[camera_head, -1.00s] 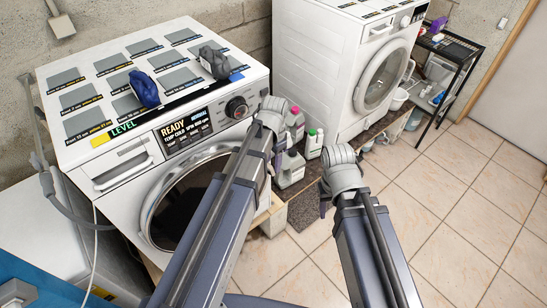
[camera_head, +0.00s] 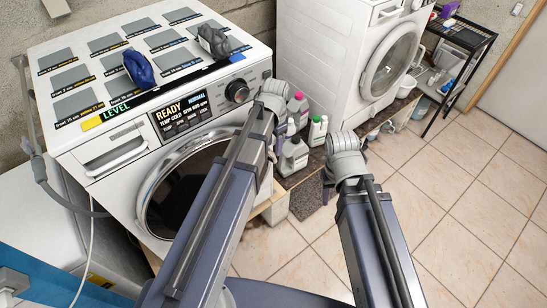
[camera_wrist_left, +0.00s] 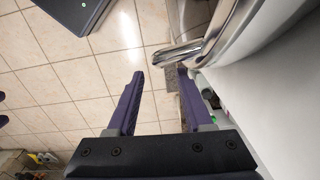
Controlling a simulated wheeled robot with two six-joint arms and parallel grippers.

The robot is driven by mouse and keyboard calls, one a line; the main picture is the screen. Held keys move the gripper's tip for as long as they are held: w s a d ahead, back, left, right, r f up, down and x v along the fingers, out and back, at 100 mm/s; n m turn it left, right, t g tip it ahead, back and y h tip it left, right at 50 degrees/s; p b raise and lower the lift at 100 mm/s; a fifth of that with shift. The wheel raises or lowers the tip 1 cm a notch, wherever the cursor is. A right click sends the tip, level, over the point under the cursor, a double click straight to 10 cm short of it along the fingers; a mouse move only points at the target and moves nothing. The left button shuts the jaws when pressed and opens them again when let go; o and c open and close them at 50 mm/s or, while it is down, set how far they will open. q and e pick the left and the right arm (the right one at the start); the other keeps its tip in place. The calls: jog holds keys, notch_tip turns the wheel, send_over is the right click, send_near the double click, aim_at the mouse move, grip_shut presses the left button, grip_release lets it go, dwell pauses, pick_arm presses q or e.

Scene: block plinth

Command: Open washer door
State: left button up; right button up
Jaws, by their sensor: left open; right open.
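The front-loading washer (camera_head: 118,150) stands at the left in the head view, its display reading "READY". Its round door, a chrome ring (camera_head: 153,188) around dark glass (camera_head: 180,205), looks shut and is partly covered by my left arm. In the left wrist view my left gripper (camera_wrist_left: 159,74) is open and empty, with two purple fingers apart. A chrome handle (camera_wrist_left: 178,53) on the door ring (camera_wrist_left: 232,28) lies just beyond the right-hand fingertip; I cannot tell whether they touch.
A blue cloth (camera_head: 138,70) and a grey cloth (camera_head: 213,42) lie on the washer. Bottles (camera_head: 293,155) stand on a low shelf beside it. A second white machine (camera_head: 325,60) and a black rack (camera_head: 462,50) are behind. The tiled floor (camera_head: 450,200) at right is clear.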

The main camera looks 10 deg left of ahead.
aim_at(273, 156)
pick_arm(q)
notch_tip(273, 156, down, 7)
jog(key=b, duration=0.6)
jog(key=shift+a+r, duration=0.1)
jog(key=shift+r, duration=0.05)
jog(key=shift+c, duration=0.4)
grip_shut()
dwell(0.6)
